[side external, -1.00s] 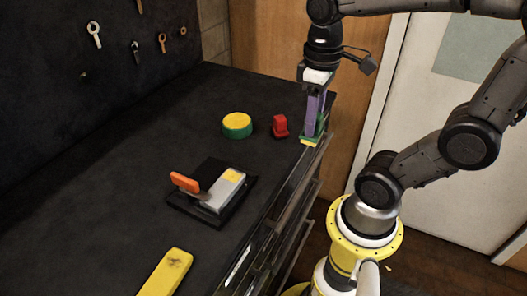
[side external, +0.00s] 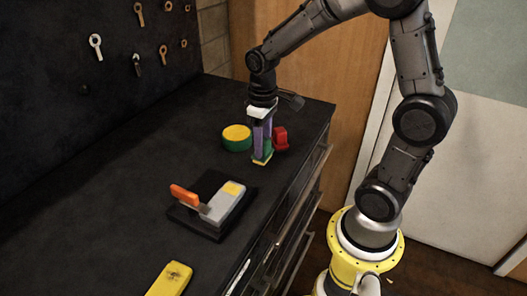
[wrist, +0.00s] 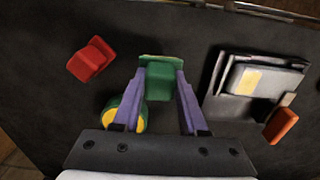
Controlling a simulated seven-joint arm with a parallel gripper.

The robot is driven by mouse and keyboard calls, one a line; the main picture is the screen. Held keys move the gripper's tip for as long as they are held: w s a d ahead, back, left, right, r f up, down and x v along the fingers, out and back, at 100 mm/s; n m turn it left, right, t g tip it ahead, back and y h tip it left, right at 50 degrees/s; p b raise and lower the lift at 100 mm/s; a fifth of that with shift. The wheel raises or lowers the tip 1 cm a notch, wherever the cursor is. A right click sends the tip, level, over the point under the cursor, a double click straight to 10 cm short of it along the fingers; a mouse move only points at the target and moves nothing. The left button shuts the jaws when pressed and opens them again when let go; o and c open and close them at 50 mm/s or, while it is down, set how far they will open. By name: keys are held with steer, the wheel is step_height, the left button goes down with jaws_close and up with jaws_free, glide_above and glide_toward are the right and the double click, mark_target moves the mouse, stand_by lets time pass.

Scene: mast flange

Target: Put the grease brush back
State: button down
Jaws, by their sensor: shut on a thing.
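My gripper (side external: 262,142), with purple fingers, points down over the dark bench between a round tin and a red block. It is shut on a green piece with a yellow lower end, which I take for the grease brush (side external: 261,159). In the wrist view the green piece (wrist: 159,82) sits between the two fingertips (wrist: 160,72). Its lower end is close to the bench top; I cannot tell whether it touches. The round green tin with a yellow top (side external: 237,138) stands just left of the gripper and is partly hidden by a finger in the wrist view (wrist: 138,119).
The red block (side external: 281,138) stands just right of the gripper. A grey device with an orange lever (side external: 222,204) sits on a black base nearer the camera. A yellow bar (side external: 170,280) lies at the front. Several tools hang on the back wall. The bench's left part is clear.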

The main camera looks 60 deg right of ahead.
steer(key=shift+s+f, duration=0.1)
steer(key=shift+f, duration=1.25)
steer(key=shift+f, duration=0.1)
steer(key=shift+c, duration=2.2)
jaws_free()
